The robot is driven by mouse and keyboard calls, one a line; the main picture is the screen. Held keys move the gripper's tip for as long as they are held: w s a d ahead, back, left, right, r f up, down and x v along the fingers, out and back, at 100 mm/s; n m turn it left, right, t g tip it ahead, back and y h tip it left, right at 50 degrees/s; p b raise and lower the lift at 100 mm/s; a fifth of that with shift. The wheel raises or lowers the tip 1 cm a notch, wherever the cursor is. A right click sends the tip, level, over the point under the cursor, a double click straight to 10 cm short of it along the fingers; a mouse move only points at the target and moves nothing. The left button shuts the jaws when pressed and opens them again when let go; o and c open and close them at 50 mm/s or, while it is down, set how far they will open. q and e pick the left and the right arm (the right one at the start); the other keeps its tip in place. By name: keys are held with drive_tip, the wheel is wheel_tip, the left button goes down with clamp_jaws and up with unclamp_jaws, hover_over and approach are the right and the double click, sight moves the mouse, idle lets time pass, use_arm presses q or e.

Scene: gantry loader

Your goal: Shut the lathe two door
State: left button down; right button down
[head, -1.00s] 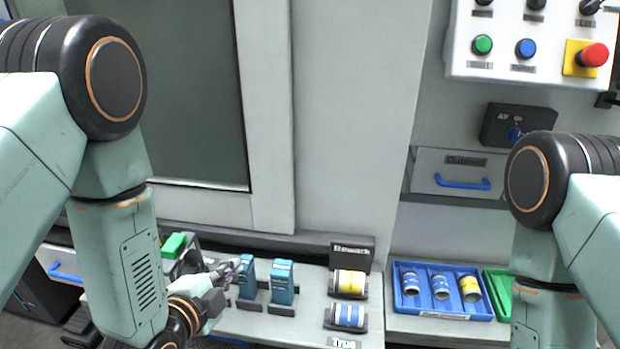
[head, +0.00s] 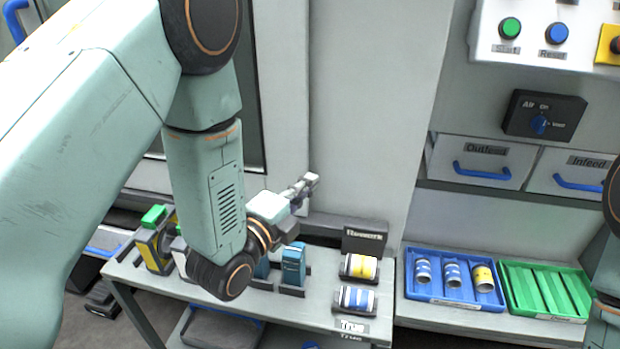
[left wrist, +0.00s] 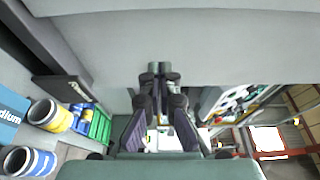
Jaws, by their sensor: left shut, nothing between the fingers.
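The lathe door appears to be the light grey panel (head: 283,70) with a dark window, at the left of the head view and largely hidden behind my left arm. A blue handle (head: 14,22) shows at the top left corner; I cannot tell whether it belongs to this door. My left gripper (head: 312,180) is shut and empty, in front of the machine's grey front near the door frame's lower right. In the left wrist view its closed fingertips (left wrist: 159,68) point at a plain grey surface; contact cannot be told. My right gripper is out of view.
Below stands a bench (head: 318,318) with blue boxes (head: 293,265), yellow and blue rolls and a rework sign (head: 364,240). A blue tray (head: 452,280) and a green tray (head: 545,290) are to the right, under drawers (head: 480,160) and a button panel (head: 550,35).

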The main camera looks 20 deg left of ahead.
sight(307, 164)
use_arm(q)
drive_tip(key=x, duration=0.8)
drive_tip(key=shift+w+a+f, duration=0.1)
drive_tip(key=shift+w+f, duration=0.1)
drive_tip(key=a, duration=0.3)
drive_tip(key=shift+s+a, duration=0.25)
drive_tip(key=shift+a, duration=0.15)
drive_tip(key=shift+w+a, duration=0.15)
drive_tip(key=shift+a, duration=0.05)
drive_tip(key=shift+d, duration=0.1)
